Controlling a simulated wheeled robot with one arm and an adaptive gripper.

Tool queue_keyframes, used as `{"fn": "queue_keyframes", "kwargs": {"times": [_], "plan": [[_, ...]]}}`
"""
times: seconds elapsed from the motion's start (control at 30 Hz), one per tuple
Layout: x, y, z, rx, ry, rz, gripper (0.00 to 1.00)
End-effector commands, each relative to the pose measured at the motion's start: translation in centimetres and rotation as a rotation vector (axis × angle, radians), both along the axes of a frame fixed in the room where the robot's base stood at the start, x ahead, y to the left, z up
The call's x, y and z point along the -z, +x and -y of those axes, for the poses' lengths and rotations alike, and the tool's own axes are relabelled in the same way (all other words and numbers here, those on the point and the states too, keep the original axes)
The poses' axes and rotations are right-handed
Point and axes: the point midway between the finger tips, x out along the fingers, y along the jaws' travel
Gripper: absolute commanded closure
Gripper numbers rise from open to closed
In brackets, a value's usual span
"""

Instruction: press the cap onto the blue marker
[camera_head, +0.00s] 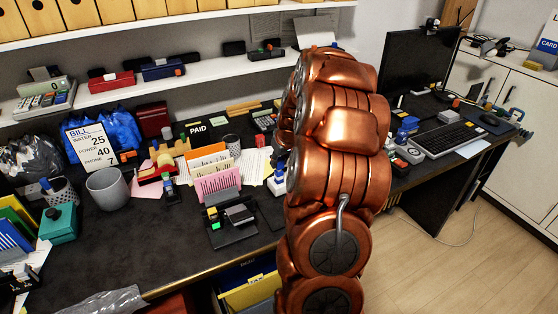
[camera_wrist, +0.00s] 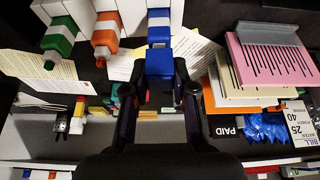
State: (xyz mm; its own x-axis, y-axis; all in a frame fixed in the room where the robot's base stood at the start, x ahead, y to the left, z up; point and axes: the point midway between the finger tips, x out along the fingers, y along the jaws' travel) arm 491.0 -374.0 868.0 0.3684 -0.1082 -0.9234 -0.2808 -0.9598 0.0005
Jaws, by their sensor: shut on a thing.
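In the wrist view, the blue marker (camera_wrist: 159,30) lies in line with a blue block-shaped cap (camera_wrist: 160,66). The cap is at the marker's end, and I cannot tell whether it is fully seated or how far it overlaps. My gripper (camera_wrist: 158,88) is shut on the cap, with one dark finger on each side. In the head view, my copper arm hides the gripper and the cap.
A green marker (camera_wrist: 59,38) and an orange marker (camera_wrist: 106,35) stand close beside the blue one. A pink paper rack (camera_wrist: 270,55) is to the right. In the head view, a black tray (camera_head: 230,222) and a grey cup (camera_head: 107,188) stand on the crowded desk.

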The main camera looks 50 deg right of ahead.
Motion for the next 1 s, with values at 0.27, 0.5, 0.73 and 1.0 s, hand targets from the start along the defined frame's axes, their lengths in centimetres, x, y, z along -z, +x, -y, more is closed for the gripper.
{"fn": "queue_keyframes", "kwargs": {"times": [0.27,0.5,0.73,1.0], "plan": [[0.41,0.01,-0.01,0.000,0.000,0.000,0.85],[0.69,0.00,0.00,0.000,0.000,0.000,0.85],[0.90,0.00,0.00,0.000,0.000,0.000,0.85],[0.88,0.00,0.00,0.000,0.000,0.000,0.85]]}}
